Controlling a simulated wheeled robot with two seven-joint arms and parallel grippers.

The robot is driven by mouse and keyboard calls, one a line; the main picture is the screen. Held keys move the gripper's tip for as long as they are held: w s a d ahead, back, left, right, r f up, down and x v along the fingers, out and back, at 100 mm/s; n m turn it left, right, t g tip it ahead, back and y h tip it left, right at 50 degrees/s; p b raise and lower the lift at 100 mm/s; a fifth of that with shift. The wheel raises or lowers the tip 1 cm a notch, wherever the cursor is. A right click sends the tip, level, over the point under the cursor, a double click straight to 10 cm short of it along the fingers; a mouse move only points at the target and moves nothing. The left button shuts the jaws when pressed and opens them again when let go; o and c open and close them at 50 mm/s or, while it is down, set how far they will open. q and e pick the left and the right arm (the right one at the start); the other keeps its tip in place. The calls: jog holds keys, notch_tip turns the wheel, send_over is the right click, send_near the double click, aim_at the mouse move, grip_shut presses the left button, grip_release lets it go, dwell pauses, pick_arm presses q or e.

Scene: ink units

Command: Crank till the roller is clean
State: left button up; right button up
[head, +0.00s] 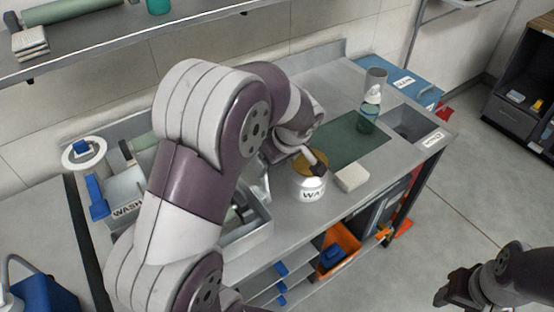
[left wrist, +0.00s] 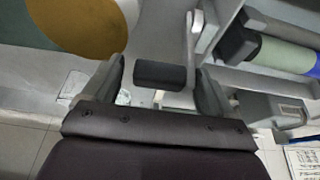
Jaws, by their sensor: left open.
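The wash unit (head: 128,208), its label partly covered, stands at the left of the bench. A pale green roller (left wrist: 285,55) with dark and blue ends shows at the right in the left wrist view. A grey crank arm (left wrist: 190,45) carries a dark grip (left wrist: 158,75); the grip also shows in the head view (head: 318,169) above the round can. My left gripper (left wrist: 162,90) is open, its fingers on either side of the grip. Contact cannot be told. My left arm hides much of the unit and the gripper in the head view. My right gripper (head: 448,290) is at lower right, away from the bench.
A bottle (head: 369,112) stands on a green mat (head: 345,140). A sink opening (head: 415,122) is at the bench's right. An orange bin (head: 340,240) sits below.

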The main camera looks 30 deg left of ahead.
pick_arm(q)
jog(key=p+v, duration=0.3)
jog(key=v, duration=0.9)
jog(key=shift+r, duration=0.2)
